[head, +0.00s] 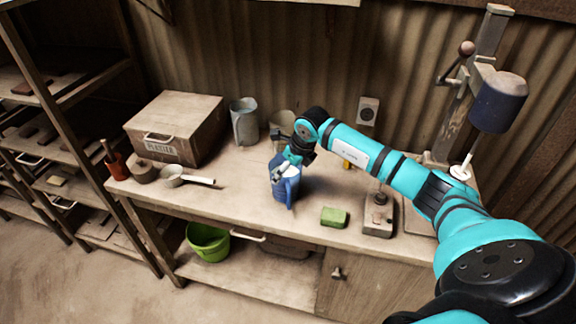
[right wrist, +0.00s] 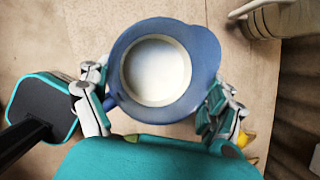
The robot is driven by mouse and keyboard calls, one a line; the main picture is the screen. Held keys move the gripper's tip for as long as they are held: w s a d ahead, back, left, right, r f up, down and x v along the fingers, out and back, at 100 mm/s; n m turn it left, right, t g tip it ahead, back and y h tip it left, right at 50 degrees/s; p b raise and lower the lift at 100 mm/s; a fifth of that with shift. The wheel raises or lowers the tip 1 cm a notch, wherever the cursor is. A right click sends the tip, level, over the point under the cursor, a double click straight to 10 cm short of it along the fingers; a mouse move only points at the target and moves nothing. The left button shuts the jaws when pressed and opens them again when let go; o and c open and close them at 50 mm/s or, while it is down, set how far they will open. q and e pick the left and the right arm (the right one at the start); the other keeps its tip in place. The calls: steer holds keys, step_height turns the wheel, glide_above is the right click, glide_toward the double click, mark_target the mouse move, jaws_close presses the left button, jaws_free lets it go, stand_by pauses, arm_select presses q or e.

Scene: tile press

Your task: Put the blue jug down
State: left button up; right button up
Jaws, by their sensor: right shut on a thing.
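The blue jug (head: 286,186) is upright at the middle of the workbench (head: 240,190) in the head view. My right gripper (head: 287,163) is shut on it from behind and above. In the right wrist view the jug (right wrist: 196,40) is seen from above, with a white content inside, and the fingers of my right gripper (right wrist: 158,112) are on both its sides. Whether the jug's base touches the bench top cannot be told. My left gripper is not in view.
A green sponge (head: 334,217) lies to the right of the jug, and a white-handled scoop (head: 175,178) to its left. A plaster box (head: 176,128) and a grey pitcher (head: 244,122) stand behind. A press (head: 497,103) stands at the right.

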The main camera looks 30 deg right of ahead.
steer(key=shift+w+f, duration=0.1)
steer(key=o, duration=1.4)
steer(key=b+v, duration=0.4)
steer(key=v, duration=0.8)
steer(key=shift+a, duration=0.1)
